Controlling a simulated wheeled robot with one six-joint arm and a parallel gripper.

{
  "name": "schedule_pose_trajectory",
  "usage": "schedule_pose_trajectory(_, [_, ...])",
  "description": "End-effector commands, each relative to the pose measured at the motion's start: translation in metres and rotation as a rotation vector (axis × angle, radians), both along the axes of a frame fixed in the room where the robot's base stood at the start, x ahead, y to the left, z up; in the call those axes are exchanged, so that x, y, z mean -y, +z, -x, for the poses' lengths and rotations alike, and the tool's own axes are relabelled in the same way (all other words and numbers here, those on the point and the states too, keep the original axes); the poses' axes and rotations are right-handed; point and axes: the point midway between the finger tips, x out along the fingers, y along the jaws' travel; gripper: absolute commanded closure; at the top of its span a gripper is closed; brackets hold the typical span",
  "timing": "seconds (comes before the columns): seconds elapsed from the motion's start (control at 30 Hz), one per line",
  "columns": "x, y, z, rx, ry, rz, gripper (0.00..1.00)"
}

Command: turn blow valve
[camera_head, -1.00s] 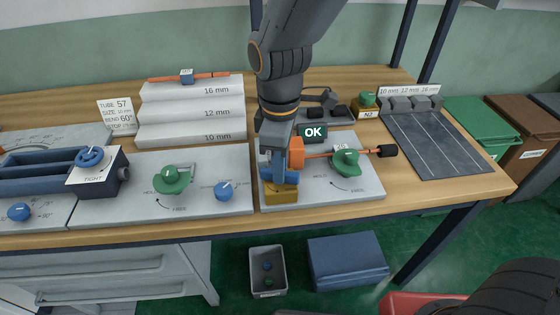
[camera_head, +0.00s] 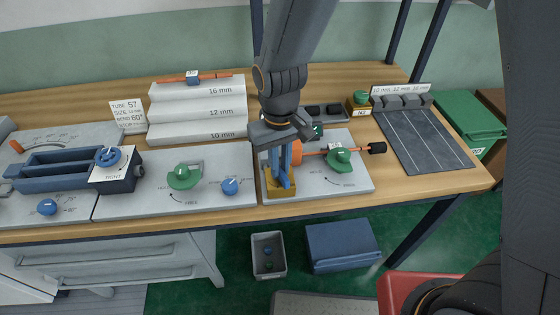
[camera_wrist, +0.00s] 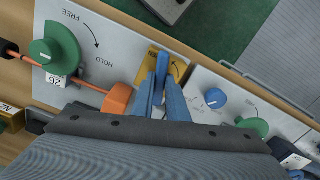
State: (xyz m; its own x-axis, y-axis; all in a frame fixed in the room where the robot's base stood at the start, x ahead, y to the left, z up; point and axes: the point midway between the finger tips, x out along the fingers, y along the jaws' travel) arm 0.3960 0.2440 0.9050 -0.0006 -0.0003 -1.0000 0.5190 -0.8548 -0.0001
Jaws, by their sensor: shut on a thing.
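The blow valve is a yellow block (camera_head: 274,190) with a blue lever (camera_wrist: 161,67) on top, at the front left corner of the right grey plate. My gripper (camera_wrist: 161,92) points down over the valve, its two blue fingers shut on the lever. It also shows in the head view (camera_head: 285,172). In the wrist view the lever lies between the fingertips and runs toward the plate's front edge. A curved arrow is printed on the yellow block. The fingers hide part of the lever.
Right of the valve, an orange fitting (camera_head: 295,152) holds an orange tube running to a green knob (camera_head: 340,160) and a black end piece (camera_head: 377,148). Left stand another plate with a green knob (camera_head: 184,176) and a blue knob (camera_head: 230,186). Grey steps (camera_head: 205,110) stand behind.

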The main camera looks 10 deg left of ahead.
Motion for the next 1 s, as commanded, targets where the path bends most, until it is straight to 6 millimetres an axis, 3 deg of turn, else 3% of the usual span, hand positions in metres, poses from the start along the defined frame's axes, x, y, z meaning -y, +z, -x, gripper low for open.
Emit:
schedule_pose_trajectory(0.4, [-0.0006,0.0017,-0.0004,0.002,-0.259,-0.001,1.00])
schedule_pose_trajectory(1.0, [-0.0006,0.0007,-0.0009,0.002,-0.327,-0.002,1.00])
